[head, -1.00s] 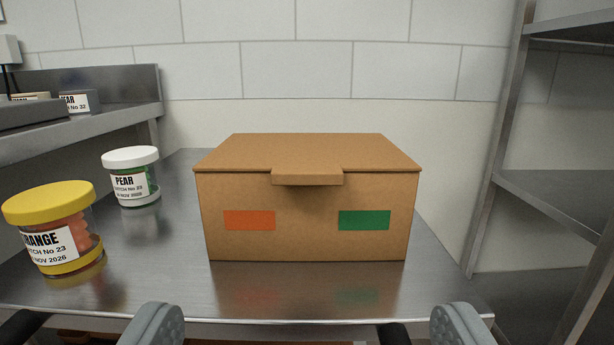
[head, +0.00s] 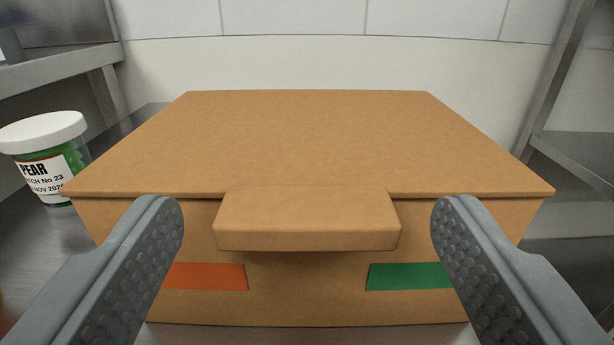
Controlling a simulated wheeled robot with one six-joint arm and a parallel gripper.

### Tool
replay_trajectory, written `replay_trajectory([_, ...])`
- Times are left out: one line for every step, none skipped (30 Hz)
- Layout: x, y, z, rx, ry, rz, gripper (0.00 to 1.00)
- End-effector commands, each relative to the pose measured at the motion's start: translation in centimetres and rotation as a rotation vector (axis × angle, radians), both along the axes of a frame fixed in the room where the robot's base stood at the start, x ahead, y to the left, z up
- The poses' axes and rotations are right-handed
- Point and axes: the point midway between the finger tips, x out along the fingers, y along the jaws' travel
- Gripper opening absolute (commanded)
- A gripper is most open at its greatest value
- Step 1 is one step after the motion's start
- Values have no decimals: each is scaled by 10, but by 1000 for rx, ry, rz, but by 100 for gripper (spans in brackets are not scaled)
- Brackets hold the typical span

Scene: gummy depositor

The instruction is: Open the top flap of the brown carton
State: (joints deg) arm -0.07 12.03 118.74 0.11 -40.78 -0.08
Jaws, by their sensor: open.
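The brown carton (head: 310,295) stands on the metal table straight ahead, with an orange patch and a green patch on its front. Its top flap (head: 310,140) lies flat and shut. A thick tab (head: 307,220) on the flap sticks out over the middle of the front edge. My gripper (head: 307,222) is open, with one grey finger on each side of the tab. Both fingers appear apart from the tab, and nothing is between them but the view of the tab and carton front.
A white-lidded jar of green pear gummies (head: 45,160) stands on the metal table (head: 28,240) left of the carton. A metal shelf unit (head: 575,160) rises at the right. A pale wall (head: 330,62) is behind the carton.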

Motion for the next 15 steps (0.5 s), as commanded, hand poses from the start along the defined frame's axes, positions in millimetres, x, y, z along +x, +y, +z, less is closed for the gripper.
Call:
replay_trajectory([3, 0, -1, 0, 1, 0, 76])
replay_trajectory([4, 0, -1, 0, 1, 0, 76])
replay_trajectory([5, 0, -1, 0, 1, 0, 76])
replay_trajectory([6, 0, -1, 0, 1, 0, 76])
replay_trajectory([6, 0, -1, 0, 1, 0, 76])
replay_trajectory([7, 0, -1, 0, 1, 0, 76])
replay_trajectory([7, 0, -1, 0, 1, 0, 76])
replay_trajectory([7, 0, -1, 0, 1, 0, 76])
replay_trajectory([7, 0, -1, 0, 1, 0, 76])
replay_trajectory([7, 0, -1, 0, 1, 0, 76])
replay_trajectory([6, 0, -1, 0, 1, 0, 76])
replay_trajectory([6, 0, -1, 0, 1, 0, 76])
replay_trajectory([6, 0, -1, 0, 0, 0, 70])
replay_trajectory([6, 0, 0, 0, 0, 0, 65])
replay_trajectory([6, 0, 0, 0, 0, 0, 57])
